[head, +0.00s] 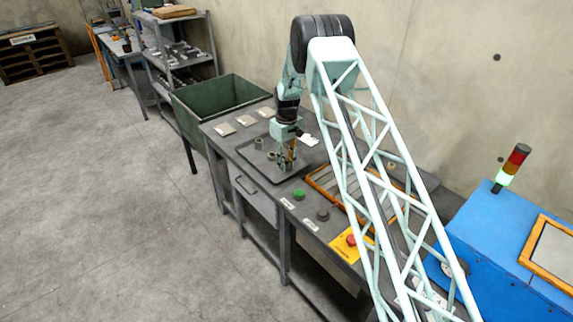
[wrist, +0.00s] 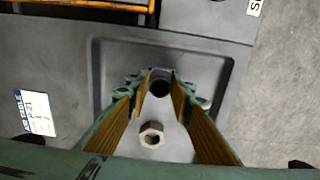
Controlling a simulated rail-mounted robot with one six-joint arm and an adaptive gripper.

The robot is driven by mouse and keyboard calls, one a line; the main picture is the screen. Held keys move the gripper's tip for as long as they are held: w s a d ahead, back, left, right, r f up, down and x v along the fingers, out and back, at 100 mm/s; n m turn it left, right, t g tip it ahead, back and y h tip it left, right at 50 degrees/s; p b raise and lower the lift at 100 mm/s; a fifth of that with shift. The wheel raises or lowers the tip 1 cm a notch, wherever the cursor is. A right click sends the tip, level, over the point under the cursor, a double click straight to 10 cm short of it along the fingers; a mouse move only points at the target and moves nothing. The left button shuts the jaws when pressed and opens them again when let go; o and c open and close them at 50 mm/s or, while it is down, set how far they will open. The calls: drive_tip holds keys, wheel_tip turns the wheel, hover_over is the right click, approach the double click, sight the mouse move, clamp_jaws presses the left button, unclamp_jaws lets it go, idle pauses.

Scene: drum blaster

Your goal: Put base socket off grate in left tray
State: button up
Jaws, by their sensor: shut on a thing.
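My gripper (head: 287,167) is low over the dark grey left tray (head: 262,172). In the wrist view its yellow-padded fingers (wrist: 160,90) are closed on a dark round socket with a hole, which I take as the base socket (wrist: 160,88). The socket is over the tray floor; I cannot tell whether it touches it. The tray's rim (wrist: 95,75) also shows in the wrist view. A pale hex nut (wrist: 151,135) lies in the tray close to the held socket. The orange-framed grate (head: 322,180) is to the right of the tray, partly behind my arm.
Small ring-like parts (head: 258,143) lie in the tray. Pale cards (head: 245,120) lie on the bench behind it. A green button (head: 298,194) and a red button on a yellow plate (head: 351,241) are near the front edge. A green bin (head: 215,100) stands beyond.

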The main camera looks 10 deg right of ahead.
sight(287, 163)
drive_tip(key=shift+f, duration=0.1)
drive_tip(key=o, duration=1)
drive_tip(key=shift+c, duration=0.2)
wheel_tip(287, 163, up, 12)
idle(0.4)
drive_tip(key=shift+r, duration=0.2)
idle(0.6)
